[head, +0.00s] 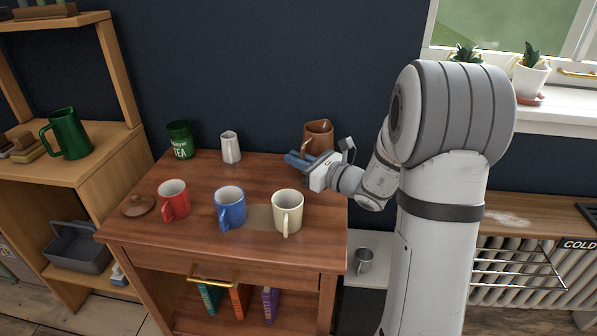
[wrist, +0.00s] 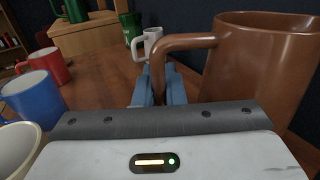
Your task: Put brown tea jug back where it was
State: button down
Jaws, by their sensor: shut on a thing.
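The brown tea jug (head: 318,135) stands upright at the back right of the wooden cabinet top; from these views I cannot tell whether its base touches the surface. In the wrist view the jug (wrist: 262,62) fills the right side, with its handle (wrist: 185,42) pointing left. My gripper (head: 294,159) has blue fingers and comes in from the right, in front of the jug. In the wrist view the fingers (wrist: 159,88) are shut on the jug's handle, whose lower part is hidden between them.
Red (head: 173,199), blue (head: 230,207) and cream (head: 287,210) mugs stand along the front of the cabinet top (head: 200,240). A white jug (head: 230,147) and green tea tin (head: 181,140) stand at the back. A brown lid (head: 138,205) lies at the left. The middle is clear.

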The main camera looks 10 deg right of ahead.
jog(key=shift+f+b, duration=0.35)
jog(key=shift+f, duration=1.05)
jog(key=shift+f, duration=0.1)
jog(key=c, duration=1.5)
grip_release()
jog(key=shift+d, duration=0.1)
jog(key=p+v, duration=0.2)
jog(key=v, duration=0.9)
jog(key=shift+s+d, duration=0.15)
jog(key=shift+s, duration=0.05)
jog(key=shift+s+d, duration=0.1)
jog(key=shift+s, duration=0.1)
